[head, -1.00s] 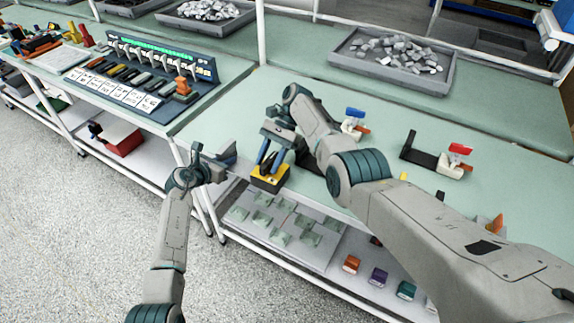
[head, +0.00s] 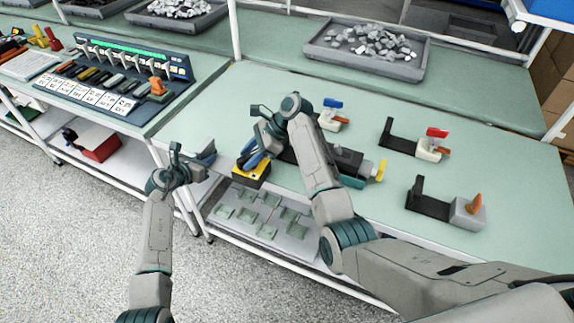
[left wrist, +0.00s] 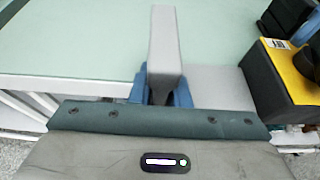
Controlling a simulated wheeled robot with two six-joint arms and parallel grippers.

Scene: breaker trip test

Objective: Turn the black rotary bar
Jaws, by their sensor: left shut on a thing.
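A yellow-topped black box (head: 253,172) sits at the front edge of the green bench; it also shows at the right of the left wrist view (left wrist: 268,82). Black parts stand on its top, but the rotary bar is largely hidden. My right gripper (head: 249,158) reaches down over this box, with blue fingers at its top; its grip there is unclear. My left gripper (head: 194,158) is left of the box by the bench edge. In the left wrist view its blue fingers (left wrist: 160,88) are shut on a light grey bar (left wrist: 166,45).
Devices with blue (head: 333,103), red (head: 437,133), yellow (head: 381,171) and orange (head: 474,203) handles stand to the right on the bench. A grey tray of metal pieces (head: 318,53) is behind. A switch panel (head: 120,78) stands left.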

